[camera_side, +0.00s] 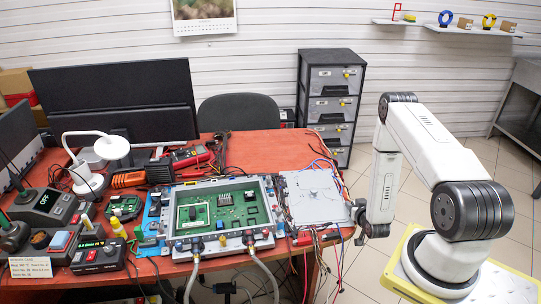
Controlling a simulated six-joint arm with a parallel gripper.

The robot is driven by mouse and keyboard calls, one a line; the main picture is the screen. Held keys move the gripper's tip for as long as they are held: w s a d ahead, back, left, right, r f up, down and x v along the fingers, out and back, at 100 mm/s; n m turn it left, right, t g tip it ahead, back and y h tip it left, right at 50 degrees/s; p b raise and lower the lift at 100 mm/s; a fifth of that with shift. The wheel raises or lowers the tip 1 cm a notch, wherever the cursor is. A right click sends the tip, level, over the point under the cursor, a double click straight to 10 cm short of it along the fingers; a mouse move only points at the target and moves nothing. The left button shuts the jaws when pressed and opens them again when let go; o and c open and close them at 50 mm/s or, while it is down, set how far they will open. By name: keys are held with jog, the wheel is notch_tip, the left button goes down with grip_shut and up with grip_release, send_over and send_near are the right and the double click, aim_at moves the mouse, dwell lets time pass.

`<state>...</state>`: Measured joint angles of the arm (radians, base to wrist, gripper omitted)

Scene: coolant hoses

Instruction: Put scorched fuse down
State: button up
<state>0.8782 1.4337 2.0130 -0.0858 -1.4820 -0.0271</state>
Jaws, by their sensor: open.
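I cannot pick out a scorched fuse at this size. A green circuit board (237,213) lies in an open grey housing (206,241) on the red table, with small dark parts and a white-framed square on it. My gripper (357,211) is at the right edge of the housing's grey lid (314,196), low beside the table's right side. It is small in the picture and partly merged with the wrist. It is open, and I see nothing between its fingers.
Two grey hoses (192,277) hang from the housing's front. Loose coloured wires (318,239) lie around the lid. A smaller green board (124,207), control boxes (98,256), a white lamp (90,183) and monitors crowd the left. The red table's (270,149) back right is mostly clear.

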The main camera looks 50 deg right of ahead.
grip_shut()
jog(key=shift+r, duration=0.15)
jog(key=shift+r, duration=4.85)
